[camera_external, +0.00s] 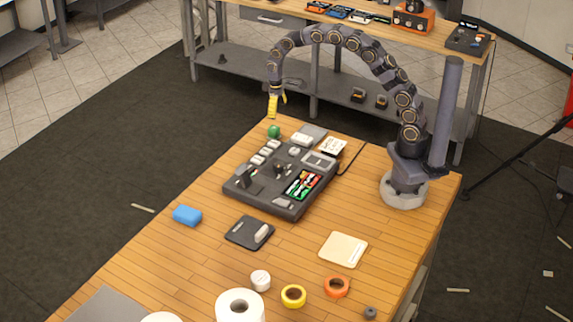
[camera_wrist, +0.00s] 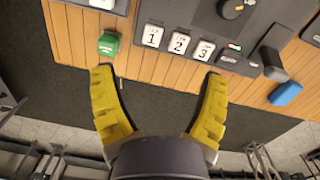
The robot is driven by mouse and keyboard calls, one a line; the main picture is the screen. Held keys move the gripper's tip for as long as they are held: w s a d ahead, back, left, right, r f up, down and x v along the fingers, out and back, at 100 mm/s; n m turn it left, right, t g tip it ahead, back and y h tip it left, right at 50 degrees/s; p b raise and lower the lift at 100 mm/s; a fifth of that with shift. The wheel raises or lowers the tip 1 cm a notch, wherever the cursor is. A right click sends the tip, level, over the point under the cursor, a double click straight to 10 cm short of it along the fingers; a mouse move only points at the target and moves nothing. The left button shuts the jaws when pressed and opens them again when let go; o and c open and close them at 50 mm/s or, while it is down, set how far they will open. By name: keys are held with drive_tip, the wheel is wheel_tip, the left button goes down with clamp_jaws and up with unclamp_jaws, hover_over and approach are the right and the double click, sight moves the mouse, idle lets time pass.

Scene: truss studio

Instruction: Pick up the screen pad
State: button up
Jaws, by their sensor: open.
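No object is clearly marked as the screen pad. Flat pads in the external view are a dark pad (camera_external: 243,229) with a small white piece on it, a beige pad (camera_external: 343,249) with a pale strip along its right side, and a grey square (camera_external: 313,131) behind the console. I cannot tell which is meant. My gripper (camera_external: 276,106) hangs above the table's far left edge, near a green object (camera_external: 274,131) and away from the dark and beige pads. In the wrist view its yellow fingers (camera_wrist: 160,75) are spread open with nothing between them.
A dark console (camera_external: 238,192) stands mid-table; its numbered keys (camera_wrist: 179,43) show in the wrist view. A blue block (camera_external: 187,215) lies left. A paper roll (camera_external: 240,306), yellow tape (camera_external: 293,295) and orange tape (camera_external: 336,286) are at the front. Wood around the two nearer pads is clear.

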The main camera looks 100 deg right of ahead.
drive_tip(key=m, duration=0.2)
hover_over(274, 127)
drive_tip(key=shift+t, duration=0.3)
drive_tip(key=f, duration=1)
drive_tip(key=shift+s+a+f, duration=0.15)
drive_tip(key=shift+s+a, duration=0.1)
drive_tip(key=shift+a, duration=0.1)
drive_tip(key=shift+d+f, duration=0.2)
drive_tip(key=shift+f, duration=1.05)
drive_tip(key=f, duration=0.5)
drive_tip(key=shift+w+f, duration=0.3)
drive_tip(key=shift+f, duration=0.05)
drive_tip(key=shift+c, duration=0.4)
drive_tip(key=c, duration=1.1)
